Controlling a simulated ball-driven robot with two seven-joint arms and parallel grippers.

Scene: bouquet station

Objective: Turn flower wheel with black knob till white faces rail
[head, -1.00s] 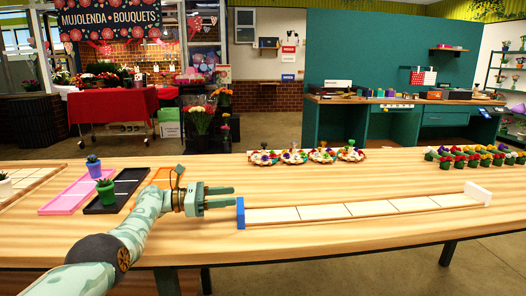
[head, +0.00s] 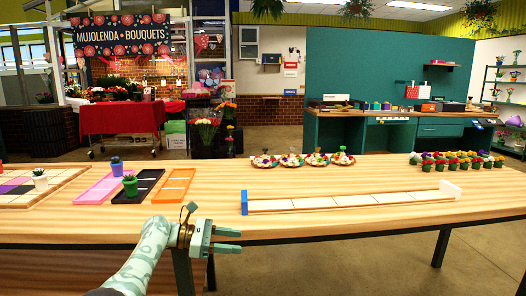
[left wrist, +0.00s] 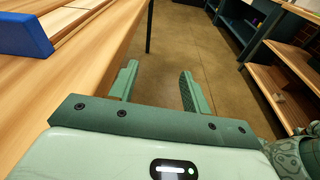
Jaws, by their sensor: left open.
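Several round flower wheels stand in a row toward the back of the table; one is the leftmost wheel (head: 264,161), another the rightmost wheel (head: 342,158). They carry mixed colored flowers. Small knobs seem to stand up from them, but I cannot tell which is black. The rail (head: 350,201) is a long pale strip of tiles in front of them, with a blue end block (head: 244,202) and a white end block (head: 450,190). My left gripper (head: 231,241) is open and empty at the table's front edge, left of and nearer than the blue block. My right gripper is not in view.
Small potted flowers (head: 455,162) fill the back right. The left wrist view shows the blue block (left wrist: 22,35) and bare floor (left wrist: 180,50) beyond the table edge.

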